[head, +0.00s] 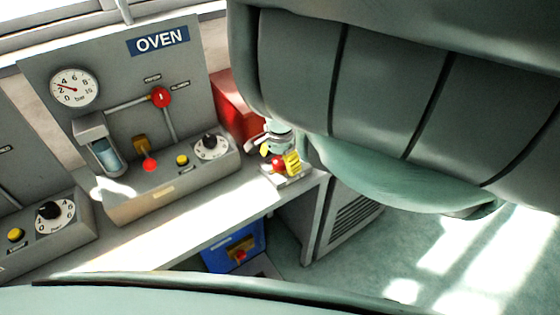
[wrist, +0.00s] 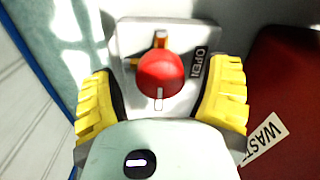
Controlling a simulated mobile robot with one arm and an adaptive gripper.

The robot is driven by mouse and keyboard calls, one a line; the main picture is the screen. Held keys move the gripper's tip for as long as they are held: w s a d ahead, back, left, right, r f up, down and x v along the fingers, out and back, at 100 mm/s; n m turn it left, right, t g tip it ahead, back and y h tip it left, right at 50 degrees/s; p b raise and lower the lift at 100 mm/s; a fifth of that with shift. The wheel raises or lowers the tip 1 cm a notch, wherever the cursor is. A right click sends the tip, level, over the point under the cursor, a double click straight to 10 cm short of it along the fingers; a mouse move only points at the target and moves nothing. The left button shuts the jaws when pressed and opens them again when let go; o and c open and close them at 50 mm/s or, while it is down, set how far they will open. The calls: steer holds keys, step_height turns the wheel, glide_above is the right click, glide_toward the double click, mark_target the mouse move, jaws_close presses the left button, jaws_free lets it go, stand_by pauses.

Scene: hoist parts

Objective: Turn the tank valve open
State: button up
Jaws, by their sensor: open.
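The tank valve shows in the wrist view as a round red knob (wrist: 160,76) with a white line pointing toward the bottom of the picture. It sits on a grey plate (wrist: 187,38) with an OPEN label (wrist: 201,62) to its right. A brass-coloured piece (wrist: 160,39) shows above the knob. My gripper (wrist: 165,85) is open, with one yellow finger on each side of the knob and visible gaps to both. In the head view, my gripper (head: 279,157) is at the bench's right end, and the red knob (head: 278,163) shows between its fingers.
A red box (head: 236,108) stands behind the gripper; its WASTE label (wrist: 264,138) shows in the wrist view. The OVEN panel (head: 120,70) is on the left, with a gauge (head: 74,88), a dial (head: 211,146) and a red valve (head: 161,97). A blue box (head: 233,246) is below the bench.

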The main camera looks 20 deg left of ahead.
steer(key=shift+c, duration=0.3)
steer(key=c, duration=1.2)
steer(key=shift+o, duration=0.2)
steer(key=shift+n, duration=0.4)
steer(key=n, duration=0.3)
steer(key=shift+n+b, duration=0.35)
steer(key=shift+n, duration=0.05)
steer(key=n, duration=0.4)
steer(key=n+b, duration=0.1)
steer(key=n, duration=0.8)
steer(key=shift+n, duration=0.3)
